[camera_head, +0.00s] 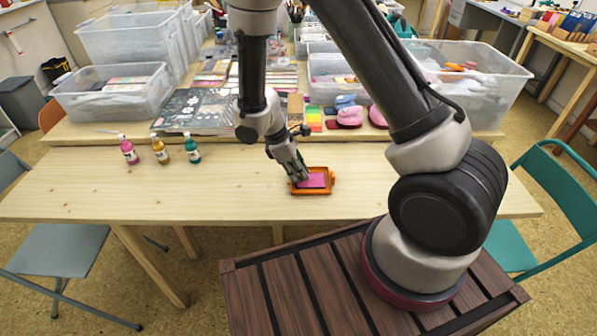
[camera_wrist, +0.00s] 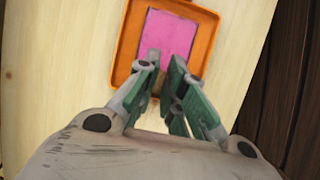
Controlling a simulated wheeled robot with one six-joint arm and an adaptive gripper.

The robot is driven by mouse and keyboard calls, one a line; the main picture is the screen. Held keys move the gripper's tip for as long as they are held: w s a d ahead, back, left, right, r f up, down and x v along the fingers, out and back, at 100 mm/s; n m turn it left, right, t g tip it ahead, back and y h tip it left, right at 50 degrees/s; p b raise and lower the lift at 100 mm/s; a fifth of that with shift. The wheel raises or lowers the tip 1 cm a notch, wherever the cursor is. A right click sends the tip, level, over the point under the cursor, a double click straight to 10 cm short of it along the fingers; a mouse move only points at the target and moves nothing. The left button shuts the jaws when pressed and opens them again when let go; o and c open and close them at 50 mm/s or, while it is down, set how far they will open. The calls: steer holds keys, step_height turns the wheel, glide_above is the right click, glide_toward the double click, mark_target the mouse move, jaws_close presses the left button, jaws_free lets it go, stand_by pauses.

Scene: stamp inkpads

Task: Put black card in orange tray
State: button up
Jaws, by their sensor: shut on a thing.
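The orange tray (camera_head: 333,189) lies on the near part of the wooden table and also shows in the wrist view (camera_wrist: 207,33). A flat pink card (camera_head: 318,180) with a thin dark edge is inside the tray's rim, also in the wrist view (camera_wrist: 170,32). My gripper (camera_head: 301,180) reaches into the tray at its left side. In the wrist view its fingertips (camera_wrist: 166,68) are close together at the pink card's near end and appear to pinch it there. The fingers hide the exact contact. I cannot pick out a plainly black card.
Three small bottles (camera_head: 161,150) stand on the left of the table. Behind, a raised shelf holds magazines (camera_head: 192,110), colored pads (camera_head: 314,118), pink cloth-like items (camera_head: 349,117) and clear bins (camera_head: 110,90). The table between bottles and tray is clear.

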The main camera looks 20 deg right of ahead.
steer(key=o, duration=0.7)
steer(key=v, duration=1.1)
steer(key=s+d+r+m+y, duration=0.1)
steer(key=d+r+m, duration=0.3)
steer(key=r, duration=0.6)
steer(key=s+d+r+m+t+y, duration=0.1)
steer(key=s+d+r+m+t, duration=0.2)
steer(key=s+d+r+m, duration=0.2)
steer(key=s+d+r+m+t+y, duration=0.2)
steer(key=s+d+r+m, duration=0.3)
steer(key=s+d+r, duration=0.4)
steer(key=s+r, duration=0.1)
steer(key=s, duration=0.4)
steer(key=shift+s+d+r+t, duration=0.2)
steer(key=shift+d+r+t, duration=0.05)
steer(key=shift+d+t, duration=0.15)
